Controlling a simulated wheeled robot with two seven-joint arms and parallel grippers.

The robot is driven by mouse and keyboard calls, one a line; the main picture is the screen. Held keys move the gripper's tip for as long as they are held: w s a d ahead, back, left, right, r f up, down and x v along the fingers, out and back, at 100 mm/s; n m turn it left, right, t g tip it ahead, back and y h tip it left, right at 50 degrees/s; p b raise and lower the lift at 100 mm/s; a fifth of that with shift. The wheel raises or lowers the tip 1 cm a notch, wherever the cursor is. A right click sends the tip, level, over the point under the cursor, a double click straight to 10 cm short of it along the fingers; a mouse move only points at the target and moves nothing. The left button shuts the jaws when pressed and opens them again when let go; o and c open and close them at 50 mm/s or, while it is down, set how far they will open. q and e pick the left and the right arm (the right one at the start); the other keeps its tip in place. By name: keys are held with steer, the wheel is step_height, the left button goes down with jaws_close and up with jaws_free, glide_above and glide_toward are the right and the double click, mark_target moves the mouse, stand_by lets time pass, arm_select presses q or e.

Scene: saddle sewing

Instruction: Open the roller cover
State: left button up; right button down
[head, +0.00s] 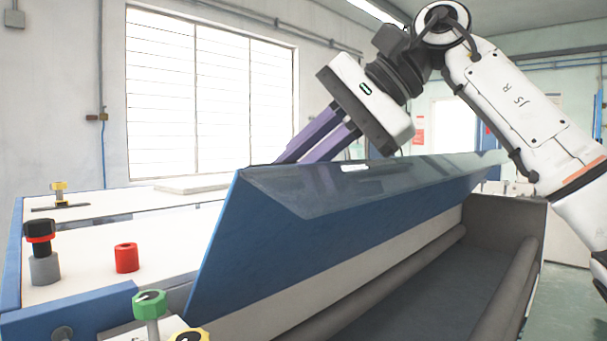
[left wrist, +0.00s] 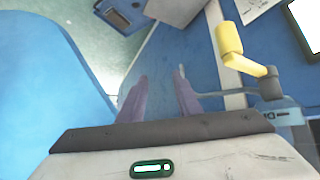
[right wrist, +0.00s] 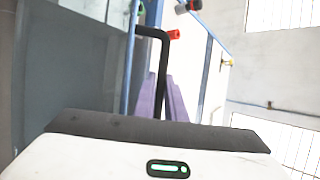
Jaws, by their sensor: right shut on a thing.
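The roller cover (head: 330,225) is a blue panel with a glassy upper part, tilted up over a long trough with rollers (head: 400,277). My right gripper (head: 300,150) is behind the cover's top edge, its purple fingertips partly hidden by it. In the right wrist view the narrow-set fingers (right wrist: 163,95) are shut on a black bent handle (right wrist: 162,62), which runs between them. My left gripper (left wrist: 158,88) shows only in the left wrist view, with its fingers apart and nothing between them.
A white-topped blue machine table (head: 100,245) lies at the left, with a red cylinder (head: 126,257), a black-and-red knob (head: 40,237) and a green knob (head: 149,305). A yellow handle (left wrist: 228,45) stands right of my left fingers.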

steer(key=shift+w+a+r, duration=0.3)
stand_by(0.4)
steer(key=c, duration=1.8)
jaws_free()
steer(key=shift+w+a+f, duration=0.1)
steer(key=shift+w+a, duration=0.05)
steer(key=v, duration=1)
